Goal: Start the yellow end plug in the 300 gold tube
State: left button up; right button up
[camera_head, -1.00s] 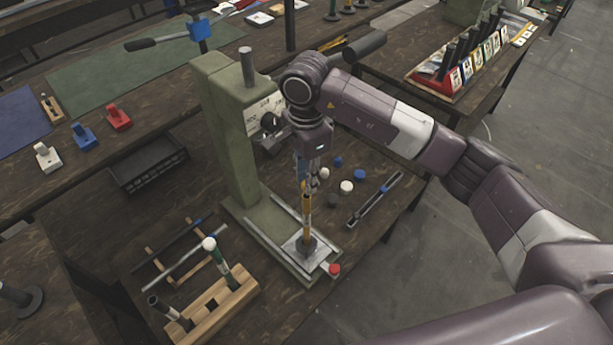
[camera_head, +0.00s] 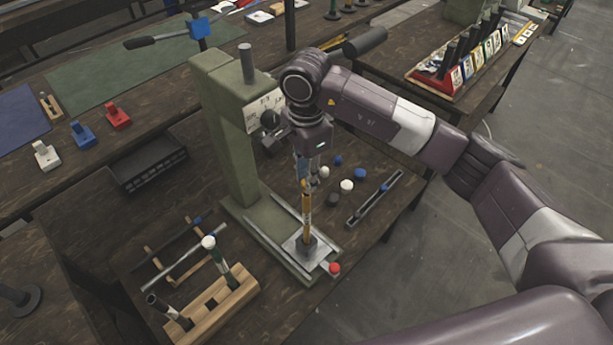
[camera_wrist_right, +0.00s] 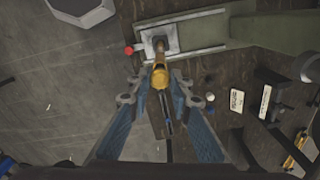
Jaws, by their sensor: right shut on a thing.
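The gold tube (camera_head: 306,217) stands upright in a dark holder (camera_head: 306,245) on the press's base plate. My right gripper (camera_head: 305,182) points straight down over the tube's top end. It is shut on the yellow end plug (camera_wrist_right: 160,76), which shows between the fingertips (camera_wrist_right: 158,88) in the right wrist view. The plug lines up closely with the tube below it; whether its tip is inside the tube's mouth is hidden. My left gripper is not in view.
The green press (camera_head: 228,135) stands close behind my right gripper. A red button (camera_head: 334,268) sits at the base's front. Loose blue, white and dark caps (camera_head: 347,186) lie to the right.

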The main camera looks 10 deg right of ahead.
jog(key=shift+b, duration=0.6)
dwell(0.9)
jog(key=shift+f+b, duration=1.05)
jog(key=shift+f, duration=0.1)
jog(key=o, duration=0.8)
jog(key=shift+r, duration=0.15)
notch_tip(320, 180, up, 7)
jog(key=shift+r, duration=0.1)
dwell(0.5)
